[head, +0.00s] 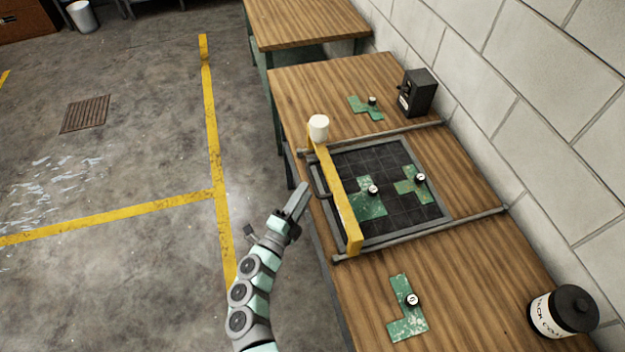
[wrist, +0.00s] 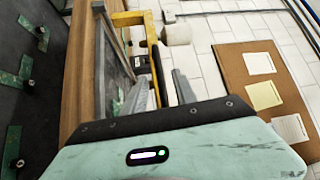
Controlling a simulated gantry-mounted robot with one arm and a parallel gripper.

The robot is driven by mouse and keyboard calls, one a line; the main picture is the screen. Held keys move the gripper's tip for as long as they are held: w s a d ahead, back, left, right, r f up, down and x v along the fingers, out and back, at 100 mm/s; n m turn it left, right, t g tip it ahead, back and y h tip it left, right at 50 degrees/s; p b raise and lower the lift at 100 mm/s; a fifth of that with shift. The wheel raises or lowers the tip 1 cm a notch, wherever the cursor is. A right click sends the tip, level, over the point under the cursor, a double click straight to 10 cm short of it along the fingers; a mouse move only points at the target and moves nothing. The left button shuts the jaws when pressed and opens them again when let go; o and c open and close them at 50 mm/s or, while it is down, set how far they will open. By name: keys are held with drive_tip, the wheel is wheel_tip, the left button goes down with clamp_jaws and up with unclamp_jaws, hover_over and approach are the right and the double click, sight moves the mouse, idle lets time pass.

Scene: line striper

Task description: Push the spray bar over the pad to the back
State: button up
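The yellow spray bar (head: 338,197) lies along the pad's left edge in the head view, spanning two grey rails. A white canister (head: 318,127) sits at its far end, and a dark handle (head: 319,180) is on its left side. The black gridded pad (head: 385,165) in a grey frame lies right of the bar. My gripper (head: 303,189) is just left of the bar, close to the handle. In the wrist view the fingers (wrist: 162,95) stand apart, with the bar (wrist: 155,65) beyond them. I cannot tell whether they touch the handle.
Other stencils lie on the wooden table (head: 465,255) nearer (head: 407,318) and farther (head: 364,108). A black box (head: 416,93) and a labelled jar (head: 562,312) stand near the block wall (head: 520,110).

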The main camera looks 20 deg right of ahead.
sight(313, 178)
drive_tip(key=x, duration=0.5)
drive_tip(key=shift+w+d, duration=0.2)
drive_tip(key=shift+d, duration=0.05)
drive_tip(key=shift+c, duration=0.3)
clamp_jaws()
idle(0.9)
